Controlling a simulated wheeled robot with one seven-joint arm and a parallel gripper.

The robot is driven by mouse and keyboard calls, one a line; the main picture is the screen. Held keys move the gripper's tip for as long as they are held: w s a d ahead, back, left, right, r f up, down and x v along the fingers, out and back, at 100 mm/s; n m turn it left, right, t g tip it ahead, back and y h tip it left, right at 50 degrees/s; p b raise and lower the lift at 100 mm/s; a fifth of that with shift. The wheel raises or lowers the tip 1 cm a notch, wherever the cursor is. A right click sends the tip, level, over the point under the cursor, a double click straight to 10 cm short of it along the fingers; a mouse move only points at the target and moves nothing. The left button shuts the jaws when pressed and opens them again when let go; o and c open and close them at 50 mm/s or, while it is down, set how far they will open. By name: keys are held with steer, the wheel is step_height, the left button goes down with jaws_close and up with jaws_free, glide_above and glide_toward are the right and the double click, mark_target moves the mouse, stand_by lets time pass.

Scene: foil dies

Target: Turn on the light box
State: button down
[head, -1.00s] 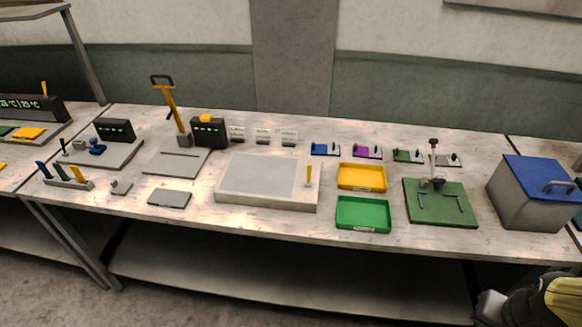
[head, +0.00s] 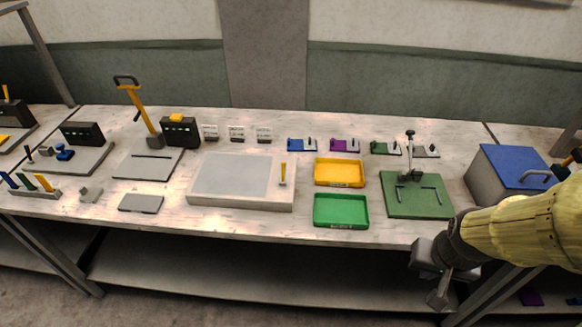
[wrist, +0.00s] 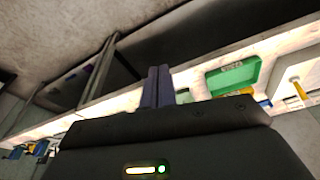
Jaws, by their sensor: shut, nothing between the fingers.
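The light box (head: 232,174) is a white slab with a grey panel, lying in the middle of the bench in the head view. A yellow lever (head: 283,173) stands upright at its right end. The panel looks grey and unlit. My gripper (head: 437,299) hangs in front of the bench's front edge, at the lower right, well to the right of the light box and lower than the bench top. In the wrist view its two fingers (wrist: 157,88) are together and empty. Part of the light box with the yellow lever (wrist: 297,87) shows at the right of that view.
A yellow tray (head: 339,184) and a green tray (head: 341,223) sit just right of the light box. A green press (head: 418,208) and a blue-lidded box (head: 485,181) stand farther right. A grey plate (head: 141,209) lies to the left. Bench before the light box is clear.

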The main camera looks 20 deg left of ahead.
steer(key=w+a+f+m+t+y, duration=0.1)
steer(key=w+a+f, duration=0.15)
steer(key=w, duration=0.25)
steer(key=w+a+f+t, duration=0.1)
steer(key=w+a, duration=0.2)
steer(key=w, duration=0.3)
steer(key=w+a+f+m+t+y, duration=0.1)
steer(key=w+a+m+y, duration=0.2)
steer(key=w+a, duration=0.2)
steer(key=w+a+f+m+t+y, duration=0.1)
steer(key=w+a+m+t+y, duration=0.1)
steer(key=a, duration=0.8)
steer(key=w+a+f+m+t+y+b, duration=0.1)
steer(key=w+a+m+y, duration=0.3)
steer(key=w+a+y, duration=0.2)
steer(key=x, duration=0.3)
steer(key=shift+w+a, duration=0.2)
steer(key=shift+w, duration=0.05)
